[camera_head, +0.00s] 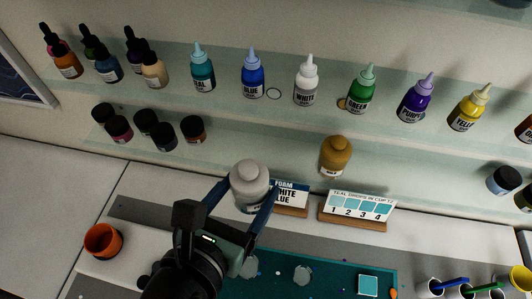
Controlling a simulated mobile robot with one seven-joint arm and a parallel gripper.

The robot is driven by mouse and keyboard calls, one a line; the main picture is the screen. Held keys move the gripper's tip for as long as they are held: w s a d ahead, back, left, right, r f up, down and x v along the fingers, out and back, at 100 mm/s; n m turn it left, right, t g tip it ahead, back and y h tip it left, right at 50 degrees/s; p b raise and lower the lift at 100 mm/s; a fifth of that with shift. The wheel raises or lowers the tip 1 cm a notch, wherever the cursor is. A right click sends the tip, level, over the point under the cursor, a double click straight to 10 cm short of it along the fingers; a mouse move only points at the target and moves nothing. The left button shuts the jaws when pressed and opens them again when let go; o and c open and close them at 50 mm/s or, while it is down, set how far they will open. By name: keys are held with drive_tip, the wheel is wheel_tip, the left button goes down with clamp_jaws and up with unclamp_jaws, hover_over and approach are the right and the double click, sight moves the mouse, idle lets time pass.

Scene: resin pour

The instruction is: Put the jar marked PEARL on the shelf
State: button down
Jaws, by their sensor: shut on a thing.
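My gripper (241,206) is shut on a pale, whitish-grey jar (250,178) with a rounded cap. The jar is upright or nearly so, in front of the lower shelf. The label on its lower front is mostly hidden by my gripper, so I cannot read PEARL on it. The lower glass shelf (275,150) runs behind the jar. A similar gold jar (336,158) stands on that shelf to the right. I see bare shelf between the gold jar and the dark-lidded pots at the left.
Several dark-lidded pots (147,122) stand on the lower shelf at left. The upper shelf (225,85) holds dropper bottles. Two cards, including the TEAL DROPS card (357,207), stand below the shelf. An orange cup (103,241) is at left, a teal mat (330,280) in front.

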drive_tip(key=p, duration=0.2)
hover_over(266, 161)
drive_tip(key=shift+f, duration=0.9)
wheel_tip(266, 161, down, 4)
drive_tip(key=shift+f+p, duration=0.25)
drive_tip(key=shift+p, duration=0.3)
drive_tip(key=shift+w+f, duration=0.1)
drive_tip(key=shift+f, duration=0.15)
drive_tip(key=shift+f, duration=0.1)
unclamp_jaws()
drive_tip(key=shift+f, duration=0.1)
drive_tip(key=b+v, duration=0.1)
drive_tip(key=v, duration=1.1)
drive_tip(key=shift+a, duration=0.1)
